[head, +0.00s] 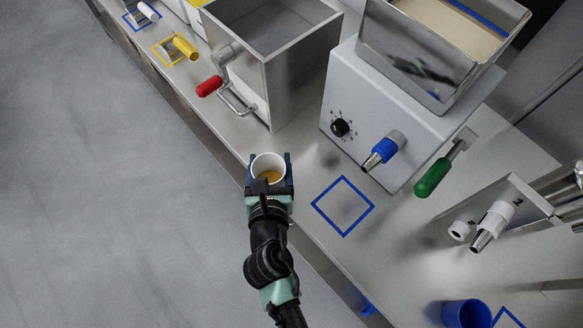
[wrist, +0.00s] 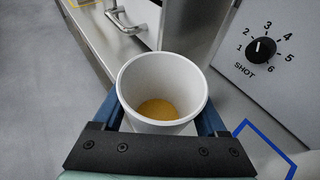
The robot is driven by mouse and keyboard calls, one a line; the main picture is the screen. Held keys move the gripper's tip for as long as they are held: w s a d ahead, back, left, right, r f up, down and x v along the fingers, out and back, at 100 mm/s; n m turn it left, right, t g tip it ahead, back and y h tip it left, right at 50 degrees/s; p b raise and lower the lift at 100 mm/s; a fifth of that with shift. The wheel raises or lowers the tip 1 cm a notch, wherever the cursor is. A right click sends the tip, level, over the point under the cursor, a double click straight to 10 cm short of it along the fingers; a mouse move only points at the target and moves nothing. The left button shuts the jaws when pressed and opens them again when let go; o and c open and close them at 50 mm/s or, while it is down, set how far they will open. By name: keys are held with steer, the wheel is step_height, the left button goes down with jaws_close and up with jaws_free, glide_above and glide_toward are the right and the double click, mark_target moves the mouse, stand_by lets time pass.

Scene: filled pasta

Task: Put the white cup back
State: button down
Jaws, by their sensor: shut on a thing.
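The white cup (head: 268,160) is upright between the two blue fingers of my gripper (head: 270,170), near the counter's front edge. A yellow-brown content shows at its bottom. In the wrist view the cup (wrist: 162,78) sits between the fingers, its rim facing the camera. My gripper (wrist: 160,118) is shut on it. I cannot tell whether the cup's base touches the counter. A blue square outline (head: 343,178) lies on the counter to the right of the cup; part of it also shows in the wrist view (wrist: 262,138).
A grey machine (head: 350,88) with a dial (head: 340,128), blue nozzle (head: 384,150) and green handle (head: 433,175) stands behind the outline. A steel box (head: 268,60) with a red-handled crank (head: 209,86) stands behind the cup. A blue cup (head: 467,314) is at bottom right, below a white nozzle (head: 491,226).

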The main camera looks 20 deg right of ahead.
mark_target(296, 159)
steer(key=w+d+r+m+g+h+b, duration=0.3)
steer(key=d+r+m+g+h+b, duration=0.15)
steer(key=d, duration=0.25)
steer(key=shift+m+t+h, duration=0.45)
steer(key=shift+m, duration=0.1)
step_height(296, 159, down, 10)
steer(key=shift+s+d+r+b, duration=0.15)
steer(key=shift+r+b, duration=0.1)
steer(key=shift+b, duration=0.55)
steer(key=shift+f, duration=0.15)
jaws_free()
